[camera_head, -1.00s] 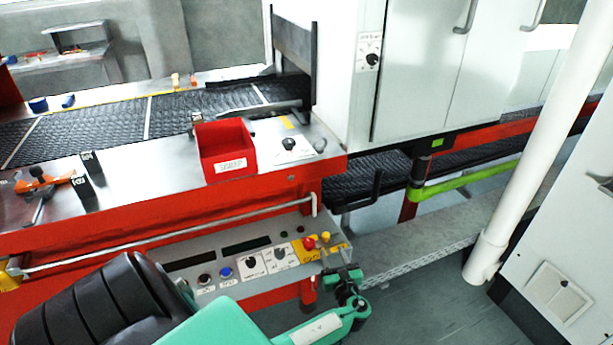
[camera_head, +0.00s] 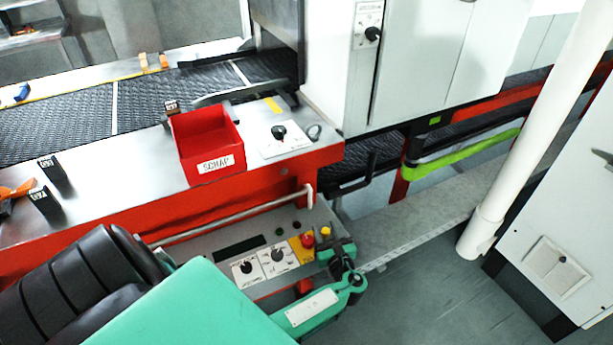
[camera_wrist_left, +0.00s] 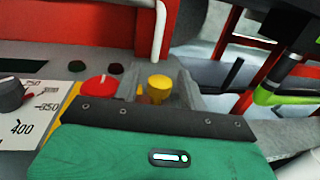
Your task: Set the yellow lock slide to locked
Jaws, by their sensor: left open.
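The yellow lock slide shows as a yellow knob (camera_head: 325,232) at the right end of the grey control panel, beside a red mushroom button (camera_head: 307,239) on a yellow plate. My left gripper (camera_head: 340,249) is right at the knob, over the panel's right end. In the left wrist view the yellow knob (camera_wrist_left: 158,88) stands between the two grey fingers of the open left gripper (camera_wrist_left: 158,80). I cannot tell whether either finger touches it. The slide's track and its markings are hidden behind the gripper. My right gripper is not in view.
Two selector dials (camera_head: 263,262) sit left of the red button. Above the panel are a metal rail (camera_head: 235,217) and the red scrap bin (camera_head: 208,150). A white pole (camera_head: 520,140) stands to the right, with open floor (camera_head: 420,290) before it.

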